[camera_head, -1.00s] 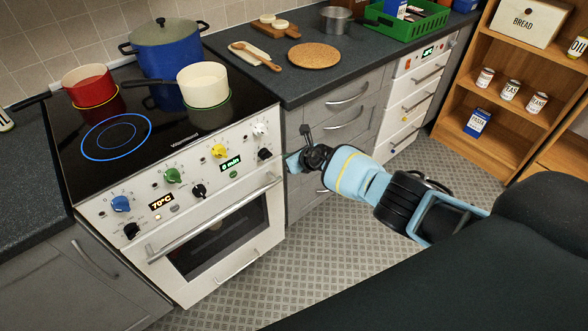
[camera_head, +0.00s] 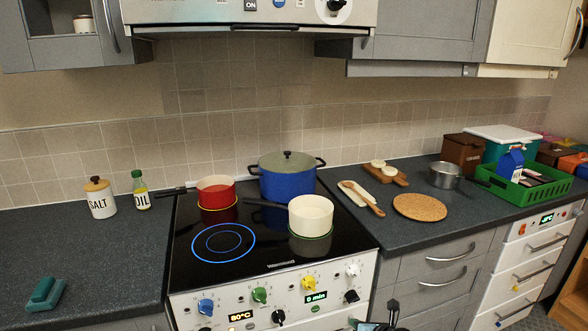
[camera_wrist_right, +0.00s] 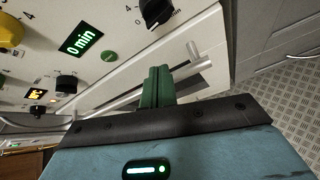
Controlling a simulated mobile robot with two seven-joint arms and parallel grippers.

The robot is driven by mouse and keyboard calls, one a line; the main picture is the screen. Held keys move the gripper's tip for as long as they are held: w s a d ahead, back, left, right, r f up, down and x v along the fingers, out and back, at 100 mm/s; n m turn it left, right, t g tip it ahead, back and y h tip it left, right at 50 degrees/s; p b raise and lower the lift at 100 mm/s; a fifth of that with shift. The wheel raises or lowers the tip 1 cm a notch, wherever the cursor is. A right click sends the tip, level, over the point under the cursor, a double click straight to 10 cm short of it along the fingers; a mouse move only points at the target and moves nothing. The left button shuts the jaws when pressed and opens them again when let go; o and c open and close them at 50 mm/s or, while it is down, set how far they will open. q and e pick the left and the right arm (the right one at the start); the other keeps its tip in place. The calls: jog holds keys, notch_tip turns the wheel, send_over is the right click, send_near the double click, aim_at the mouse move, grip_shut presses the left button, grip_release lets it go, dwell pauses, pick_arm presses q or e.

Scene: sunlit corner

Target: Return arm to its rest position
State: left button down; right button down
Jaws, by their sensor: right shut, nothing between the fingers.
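My right gripper (camera_head: 378,324) shows at the bottom edge of the head view, in front of the oven's control panel, with only its tip in frame. In the right wrist view its green fingers (camera_wrist_right: 157,86) are shut together with nothing between them. They are close to the oven front, near the handle (camera_wrist_right: 130,97), and I cannot tell whether they touch it. The rest of my right arm is out of the head view.
The stove (camera_head: 265,262) carries a red pan (camera_head: 215,190), a blue pot (camera_head: 287,182) and a cream pan (camera_head: 310,214). A cork mat (camera_head: 420,207) and green crate (camera_head: 525,190) are on the right counter.

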jog(key=s+a+f+m+t, duration=0.1)
jog(key=s+a+f+m, duration=0.25)
jog(key=s+m, duration=0.5)
jog(key=s+a+f+m, duration=0.35)
jog(key=s+m, duration=0.25)
jog(key=s, duration=0.5)
pick_arm(q)
jog(key=shift+w+a+r+p, duration=0.1)
jog(key=shift+w+r+p, duration=0.5)
jog(key=shift+r, duration=0.15)
pick_arm(e)
jog(key=s+d+r+m+g+h, duration=0.1)
jog(key=s+d+r+m, duration=0.1)
jog(key=s+m, duration=0.7)
jog(key=s+d+r+m+g+h, duration=0.1)
jog(key=s+d+m, duration=0.4)
jog(key=s+m, duration=0.5)
jog(key=s+r, duration=0.1)
jog(key=s, duration=0.8)
jog(key=shift+s+g+h, duration=0.35)
jog(key=shift+g+h, duration=0.05)
jog(key=shift+r, duration=0.1)
